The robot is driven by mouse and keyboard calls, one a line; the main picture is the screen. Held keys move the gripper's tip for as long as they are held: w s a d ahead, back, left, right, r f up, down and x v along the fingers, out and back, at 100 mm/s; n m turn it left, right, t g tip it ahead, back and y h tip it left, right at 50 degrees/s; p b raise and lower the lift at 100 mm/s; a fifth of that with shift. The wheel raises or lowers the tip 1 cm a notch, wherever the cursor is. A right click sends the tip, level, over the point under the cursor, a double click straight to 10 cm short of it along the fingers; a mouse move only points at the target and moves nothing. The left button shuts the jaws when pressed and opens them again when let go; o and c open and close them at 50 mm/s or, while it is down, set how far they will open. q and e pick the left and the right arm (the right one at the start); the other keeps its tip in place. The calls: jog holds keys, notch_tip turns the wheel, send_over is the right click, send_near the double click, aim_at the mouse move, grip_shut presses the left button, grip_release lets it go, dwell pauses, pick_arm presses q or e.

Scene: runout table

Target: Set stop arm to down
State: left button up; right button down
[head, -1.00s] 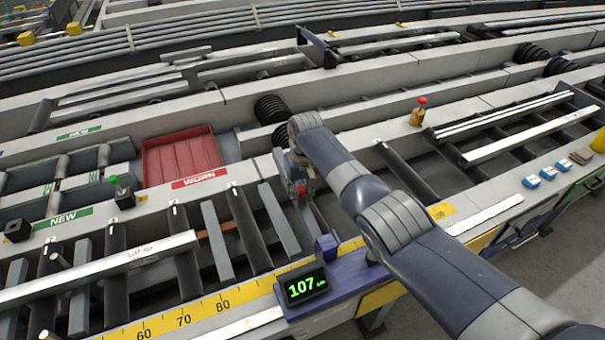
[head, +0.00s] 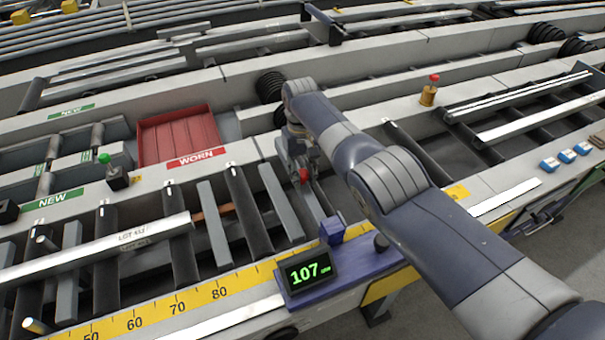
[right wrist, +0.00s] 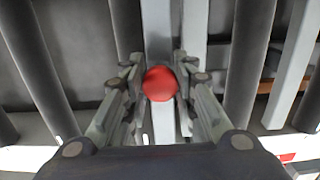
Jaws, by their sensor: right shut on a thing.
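The stop carriage (head: 360,268) is purple, with a display (head: 308,271) reading 107 cm, and sits on the front rail. A red knob (head: 304,175) shows beyond it, over the rollers, at my right gripper (head: 297,157). In the right wrist view the red knob (right wrist: 160,83) lies between the fingers of my right gripper (right wrist: 160,90), which is shut on it. A grey bar (right wrist: 157,28) runs behind the knob; I take these as the stop arm. The forearm hides part of it, and its exact tilt cannot be told. My left gripper is not in view.
A long bar marked LOT (head: 130,238) lies across the rollers at left. A red WORN tray (head: 180,138) stands behind. A yellow ruler (head: 175,308) runs along the front edge. A red button post (head: 429,92) and a green one (head: 115,175) stand on the rails.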

jog(key=shift+r, duration=0.15)
jog(key=c, duration=1.3)
grip_release()
jog(key=shift+s, duration=0.1)
jog(key=r, duration=1.2)
jog(key=shift+w, duration=0.3)
jog(key=shift+f, duration=0.1)
